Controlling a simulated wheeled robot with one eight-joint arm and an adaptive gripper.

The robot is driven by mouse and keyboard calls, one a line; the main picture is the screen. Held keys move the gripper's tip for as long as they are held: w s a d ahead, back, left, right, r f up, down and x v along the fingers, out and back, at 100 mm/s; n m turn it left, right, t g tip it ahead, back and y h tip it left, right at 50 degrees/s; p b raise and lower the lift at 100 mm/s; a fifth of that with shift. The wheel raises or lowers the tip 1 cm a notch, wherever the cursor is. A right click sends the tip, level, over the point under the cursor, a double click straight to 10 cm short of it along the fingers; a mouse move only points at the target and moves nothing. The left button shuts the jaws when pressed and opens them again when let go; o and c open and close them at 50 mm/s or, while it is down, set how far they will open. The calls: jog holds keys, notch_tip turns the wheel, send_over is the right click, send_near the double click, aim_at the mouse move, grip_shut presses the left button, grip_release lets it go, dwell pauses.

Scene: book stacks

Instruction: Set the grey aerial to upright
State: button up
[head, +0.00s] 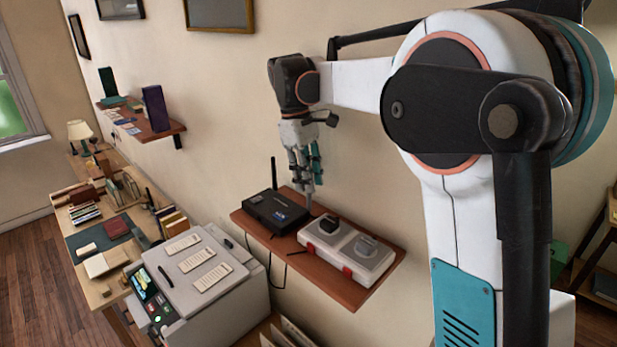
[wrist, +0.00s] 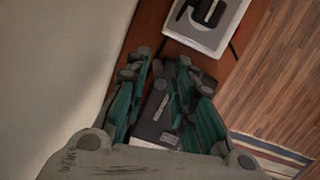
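A black router box (head: 275,211) sits on a brown wall shelf (head: 353,297). A thin black aerial (head: 274,173) stands upright at its back left corner. My gripper (head: 304,178) points down above the box's right end. A slim grey piece (head: 309,197) shows just below the fingers; I cannot tell whether it is the grey aerial or a fingertip. In the wrist view my gripper (wrist: 159,76) has its fingers spread apart over the box (wrist: 152,128). A short grey bar (wrist: 162,106) shows between them, perhaps the aerial; its tilt is unclear, and the fingers partly hide the box.
A dark cable hangs at the shelf's left. A grey printer (head: 200,280) stands below left. The wall is close behind my gripper.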

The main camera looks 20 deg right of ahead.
jog(key=shift+r, duration=0.1)
jog(key=v, duration=1.2)
